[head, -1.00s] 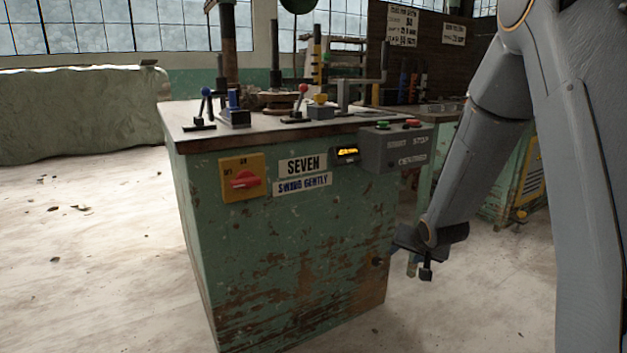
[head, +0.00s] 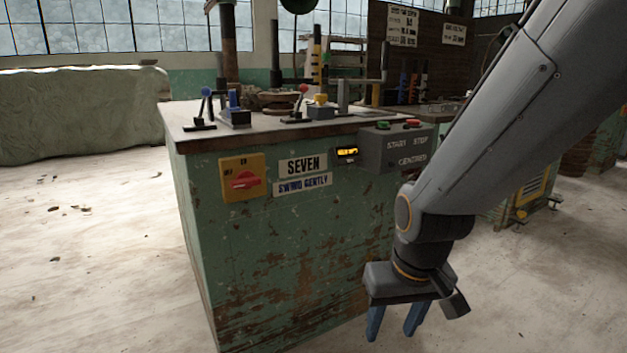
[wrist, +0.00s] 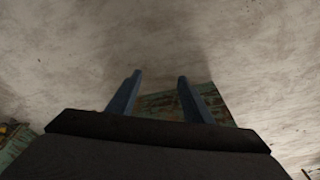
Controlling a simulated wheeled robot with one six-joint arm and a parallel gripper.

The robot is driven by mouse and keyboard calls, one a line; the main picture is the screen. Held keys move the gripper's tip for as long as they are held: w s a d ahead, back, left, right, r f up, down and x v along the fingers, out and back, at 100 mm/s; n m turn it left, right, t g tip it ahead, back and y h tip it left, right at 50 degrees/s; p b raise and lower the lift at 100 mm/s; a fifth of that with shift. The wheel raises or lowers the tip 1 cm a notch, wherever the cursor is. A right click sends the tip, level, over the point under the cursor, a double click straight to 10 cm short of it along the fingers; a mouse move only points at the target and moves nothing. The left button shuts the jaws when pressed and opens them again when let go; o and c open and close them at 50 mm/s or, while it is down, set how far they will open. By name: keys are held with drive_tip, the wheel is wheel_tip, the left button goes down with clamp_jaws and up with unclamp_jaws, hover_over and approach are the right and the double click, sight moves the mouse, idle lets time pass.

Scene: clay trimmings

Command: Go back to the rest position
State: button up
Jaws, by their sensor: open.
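My gripper (head: 394,322) hangs low in front of the right part of the green cabinet (head: 290,235) in the head view, fingers pointing down. Its two blue fingers are apart with nothing between them. In the wrist view the gripper (wrist: 158,82) is also open and empty, over pale floor (wrist: 150,30), with a piece of worn green surface showing behind the fingers. My arm covers the cabinet's right edge and part of the floor beyond it.
The floor at left is mostly clear.

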drive_tip(key=s+a+r+n+g+y, duration=0.1)
drive_tip(key=s+a+r+n, duration=0.2)
drive_tip(key=s+a, duration=0.45)
drive_tip(key=s+a+r+n+g, duration=0.1)
drive_tip(key=s+a+r+n, duration=0.1)
drive_tip(key=s+a+r, duration=0.4)
drive_tip(key=d+r+m+p, duration=0.3)
drive_tip(key=d+r+p, duration=0.6)
drive_tip(key=p, duration=1)
drive_tip(key=d+r+m+h+p, duration=0.1)
drive_tip(key=d+r+m+p, duration=0.2)
drive_tip(key=d+r+p, duration=0.7)
wheel_tip(320, 180, up, 8)
drive_tip(key=p, duration=0.9)
drive_tip(key=shift+s+f+h, duration=0.25)
drive_tip(key=shift+s+h, duration=0.05)
drive_tip(key=shift+s, duration=0.1)
drive_tip(key=shift+c, duration=0.4)
